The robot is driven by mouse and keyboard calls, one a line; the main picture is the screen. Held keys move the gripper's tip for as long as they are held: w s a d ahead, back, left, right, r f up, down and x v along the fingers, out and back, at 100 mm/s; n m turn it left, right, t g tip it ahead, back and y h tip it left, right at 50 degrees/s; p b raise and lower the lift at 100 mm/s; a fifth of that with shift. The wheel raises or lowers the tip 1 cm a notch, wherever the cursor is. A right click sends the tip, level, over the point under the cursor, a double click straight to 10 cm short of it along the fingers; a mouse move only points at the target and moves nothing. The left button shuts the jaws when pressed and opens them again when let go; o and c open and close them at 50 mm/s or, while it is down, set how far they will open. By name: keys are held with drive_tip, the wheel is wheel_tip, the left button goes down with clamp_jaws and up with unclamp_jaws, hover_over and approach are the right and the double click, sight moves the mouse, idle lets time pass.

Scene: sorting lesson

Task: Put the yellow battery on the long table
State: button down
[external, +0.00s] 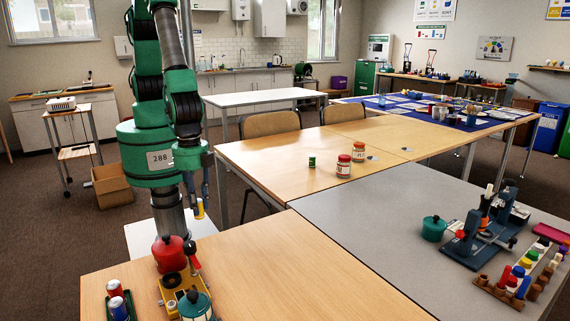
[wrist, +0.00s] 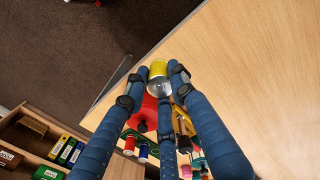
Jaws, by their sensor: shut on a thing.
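My gripper (external: 204,195) hangs low beside my green arm in the external view. In the wrist view its blue fingers (wrist: 159,80) are closed around the yellow battery (wrist: 158,68), whose round metal end faces the camera. The battery also shows in the external view as a small yellow piece (external: 199,211) at the fingertips, off the left edge of the wooden tables. A long run of wooden tabletop (external: 258,160) stretches back from there. I cannot tell which table is called the long one.
A green can (external: 312,161) and two red-lidded jars (external: 344,166) stand on the middle table.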

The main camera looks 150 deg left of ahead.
drive_tip(key=s+a+f+n, duration=0.1)
drive_tip(key=s+a, duration=0.2)
drive_tip(key=a, duration=0.9)
drive_tip(key=s+a+n, duration=0.1)
drive_tip(key=s+a, duration=0.2)
drive_tip(key=a, duration=0.9)
drive_tip(key=s+a+f, duration=0.1)
drive_tip(key=s+a, duration=0.2)
drive_tip(key=a, duration=0.9)
drive_tip(key=s+a+f+n, duration=0.1)
drive_tip(key=s+a+n, duration=0.1)
drive_tip(key=s+a, duration=2.2)
drive_tip(key=shift+s+a+f, duration=0.15)
drive_tip(key=shift+s+a, duration=0.25)
drive_tip(key=shift+s, duration=0.7)
drive_tip(key=w+a, duration=0.2)
drive_tip(key=a, duration=0.2)
drive_tip(key=w+a+f+b, duration=0.1)
drive_tip(key=w+a, duration=0.1)
drive_tip(key=a, duration=0.2)
drive_tip(key=w+a+b, duration=0.1)
drive_tip(key=w+a, duration=0.1)
drive_tip(key=a, duration=0.2)
drive_tip(key=shift+w+a+f, duration=0.15)
drive_tip(key=shift+w+a, duration=0.15)
drive_tip(key=shift+a, duration=0.05)
drive_tip(key=shift+a, duration=0.1)
